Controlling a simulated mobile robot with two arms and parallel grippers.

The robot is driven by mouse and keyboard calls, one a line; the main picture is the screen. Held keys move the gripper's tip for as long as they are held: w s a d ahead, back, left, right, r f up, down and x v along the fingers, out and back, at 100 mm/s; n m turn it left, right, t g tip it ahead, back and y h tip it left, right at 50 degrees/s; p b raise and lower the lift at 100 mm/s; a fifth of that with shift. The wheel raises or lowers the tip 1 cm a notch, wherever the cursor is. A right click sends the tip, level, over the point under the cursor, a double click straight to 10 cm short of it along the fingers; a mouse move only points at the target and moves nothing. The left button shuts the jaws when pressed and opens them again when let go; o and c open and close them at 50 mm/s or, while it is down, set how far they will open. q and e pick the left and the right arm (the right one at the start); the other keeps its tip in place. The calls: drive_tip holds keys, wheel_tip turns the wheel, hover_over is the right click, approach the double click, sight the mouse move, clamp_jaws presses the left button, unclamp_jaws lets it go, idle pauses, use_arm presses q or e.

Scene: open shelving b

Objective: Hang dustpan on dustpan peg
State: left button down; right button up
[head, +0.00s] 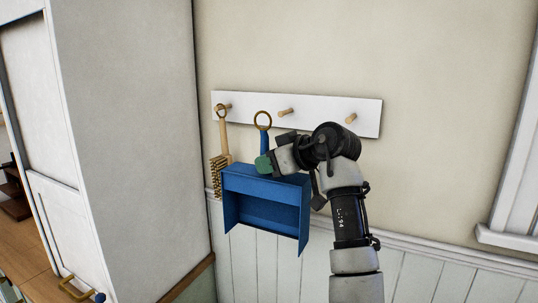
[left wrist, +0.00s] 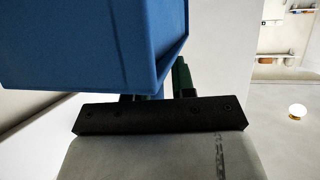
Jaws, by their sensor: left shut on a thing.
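A blue dustpan (head: 262,197) hangs upright below its blue handle, which ends in a brass-coloured ring (head: 262,121). My left gripper (head: 265,164) is shut on the dustpan near the base of its handle; the exact grip is partly hidden. The white rail carries a middle peg (head: 285,112) and a right peg (head: 351,118), both bare. The ring appears left of the middle peg and a little lower, apart from it in the picture. In the left wrist view the dustpan (left wrist: 85,45) fills the upper left, above the gripper's dark base. My right gripper is not in view.
A brush (head: 222,147) with a wooden handle hangs by its ring from the left peg (head: 228,106), close beside the dustpan. A tall white cabinet (head: 130,120) stands at the left. A window frame (head: 515,190) is at the right edge. Wall right of the rail is clear.

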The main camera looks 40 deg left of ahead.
use_arm(q)
drive_tip(key=shift+w+a, duration=0.3)
drive_tip(key=shift+w, duration=0.2)
drive_tip(key=shift+w+a+r+p, duration=0.1)
drive_tip(key=shift+w+a+p, duration=0.1)
drive_tip(key=shift+w+p, duration=0.4)
drive_tip(key=w, duration=0.2)
drive_tip(key=w+a+p, duration=0.1)
drive_tip(key=w, duration=0.1)
drive_tip(key=shift+a, duration=0.15)
drive_tip(key=shift+w+p, duration=0.15)
drive_tip(key=shift+p, duration=0.25)
idle(0.4)
drive_tip(key=shift+w+a+p, duration=0.15)
drive_tip(key=shift+w+p, duration=0.5)
drive_tip(key=shift+w, duration=0.25)
idle(0.4)
